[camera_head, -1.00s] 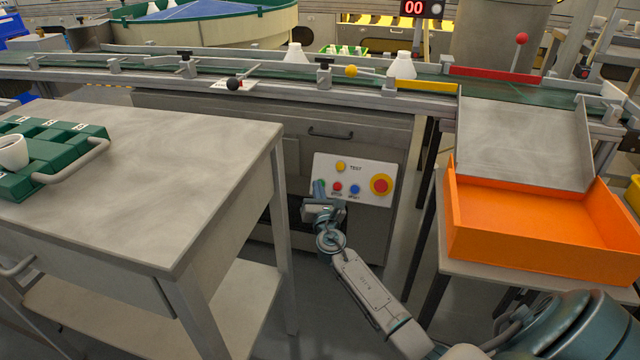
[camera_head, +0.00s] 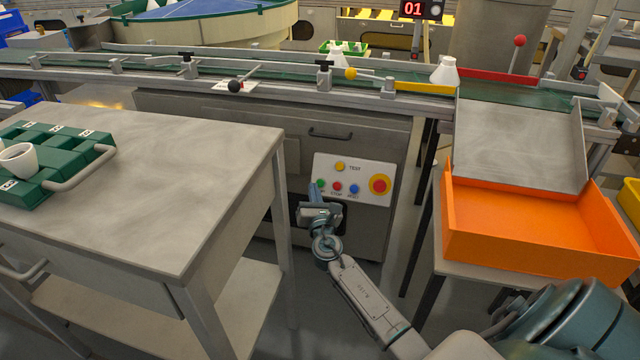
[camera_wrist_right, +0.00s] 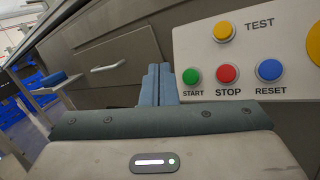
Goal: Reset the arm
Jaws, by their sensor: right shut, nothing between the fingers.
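My right gripper (camera_head: 318,207) is in front of the white button panel (camera_head: 376,172), just below its lower left corner. In the right wrist view its fingers (camera_wrist_right: 158,84) are shut together with nothing between them, to the left of the green START button (camera_wrist_right: 192,76). The fingers look apart from the button, though the depth gap is hard to judge. The panel also has a red STOP button (camera_wrist_right: 228,74), a blue RESET button (camera_wrist_right: 269,70) and a yellow TEST button (camera_wrist_right: 224,32). My right arm reaches in from the lower right. My left gripper is not in view.
A conveyor (camera_head: 285,72) crosses behind, carrying white bulb-like pieces (camera_head: 445,71). A grey table (camera_head: 150,165) with a green tray (camera_head: 92,146) and white cup (camera_head: 19,160) stands at left. An orange bin (camera_head: 530,222) sits under a chute at right. A display (camera_head: 421,9) reads 01.

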